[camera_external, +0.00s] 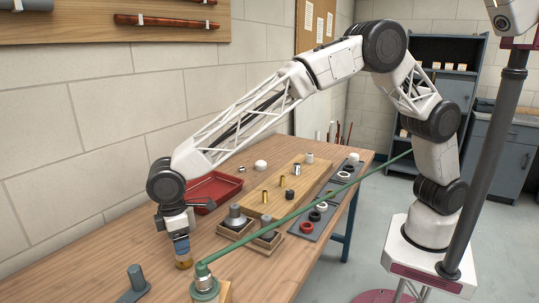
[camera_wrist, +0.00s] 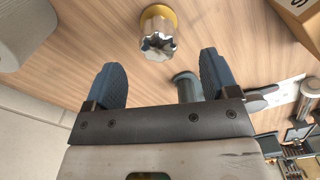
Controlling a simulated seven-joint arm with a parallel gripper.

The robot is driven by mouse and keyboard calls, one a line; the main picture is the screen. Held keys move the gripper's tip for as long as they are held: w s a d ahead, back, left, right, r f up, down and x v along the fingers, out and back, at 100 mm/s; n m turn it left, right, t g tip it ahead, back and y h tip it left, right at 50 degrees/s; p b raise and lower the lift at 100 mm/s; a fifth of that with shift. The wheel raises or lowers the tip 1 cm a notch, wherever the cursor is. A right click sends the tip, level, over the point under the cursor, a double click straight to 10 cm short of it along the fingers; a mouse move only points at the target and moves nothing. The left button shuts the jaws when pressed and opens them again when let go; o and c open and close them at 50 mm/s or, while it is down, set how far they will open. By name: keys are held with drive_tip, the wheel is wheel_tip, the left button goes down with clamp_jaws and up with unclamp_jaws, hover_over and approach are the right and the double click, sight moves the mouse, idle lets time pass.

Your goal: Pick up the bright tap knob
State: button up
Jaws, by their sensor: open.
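The bright tap knob (camera_wrist: 158,40) is a shiny chrome, lobed knob on a round yellow-brass base, standing on the wooden table in the wrist view. It lies just beyond my open gripper (camera_wrist: 161,78), roughly centred between the two blue fingers, and nothing is held. In the external view my gripper (camera_external: 181,243) points down at the near left of the table, and a brass-coloured base (camera_external: 184,264) shows right below its fingers. The chrome top is mostly hidden there by the fingers.

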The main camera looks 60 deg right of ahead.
sight(183, 257)
drive_tip(key=shift+f, duration=1)
drive_tip(key=shift+f, duration=0.15)
drive_tip(key=shift+d+f, duration=0.1)
drive_tip(key=shift+f, duration=2.35)
drive_tip(key=c, duration=1)
